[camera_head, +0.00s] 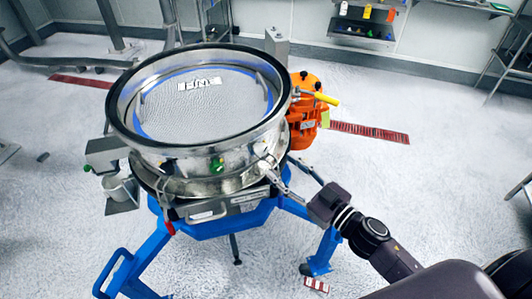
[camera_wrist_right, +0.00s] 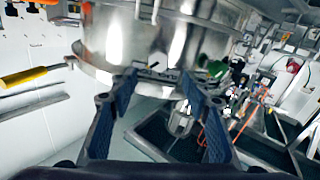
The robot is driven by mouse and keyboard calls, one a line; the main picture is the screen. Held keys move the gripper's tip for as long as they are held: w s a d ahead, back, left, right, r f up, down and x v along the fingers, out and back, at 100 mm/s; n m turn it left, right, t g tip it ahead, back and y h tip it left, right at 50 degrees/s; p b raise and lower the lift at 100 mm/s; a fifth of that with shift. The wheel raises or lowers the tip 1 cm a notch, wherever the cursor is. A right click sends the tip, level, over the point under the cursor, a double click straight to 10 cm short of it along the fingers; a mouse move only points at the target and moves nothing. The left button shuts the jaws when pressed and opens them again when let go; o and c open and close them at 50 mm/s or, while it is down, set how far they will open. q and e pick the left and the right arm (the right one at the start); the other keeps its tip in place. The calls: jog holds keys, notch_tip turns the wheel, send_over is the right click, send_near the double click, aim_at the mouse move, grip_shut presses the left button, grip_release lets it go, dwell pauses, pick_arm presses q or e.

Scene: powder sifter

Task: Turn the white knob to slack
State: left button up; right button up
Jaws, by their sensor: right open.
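The sifter (camera_head: 190,160) is a round steel drum on a blue stand. My right gripper (camera_head: 270,172) reaches in from the lower right to the drum's lower right side. In the right wrist view its two dark fingers (camera_wrist_right: 161,78) are spread, with their tips close to the steel rim under the drum. I see nothing clearly held between them. I cannot make out the white knob for certain; a small pale part at the fingertips in the head view is too small to tell. A green knob (camera_head: 217,166) is on the drum's front, left of the gripper. My left gripper is not in view.
An orange motor (camera_head: 304,108) with a yellow handle (camera_head: 326,99) stands right of the drum. A blue stand (camera_head: 150,255) spreads its legs below. The floor at the right is mostly open.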

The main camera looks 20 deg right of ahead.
aim_at(264, 152)
jog(key=p+x, duration=0.1)
jog(key=x, duration=0.5)
jog(key=shift+w+p, duration=0.25)
jog(key=shift+p, duration=0.1)
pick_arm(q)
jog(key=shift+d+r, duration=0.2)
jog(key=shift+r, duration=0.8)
pick_arm(e)
jog(key=shift+w+a, duration=0.15)
jog(key=shift+w, duration=0.45)
jog(key=shift+c, duration=0.3)
jog(key=c, duration=1.1)
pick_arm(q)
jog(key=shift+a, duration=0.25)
pick_arm(e)
jog(key=shift+f, duration=0.1)
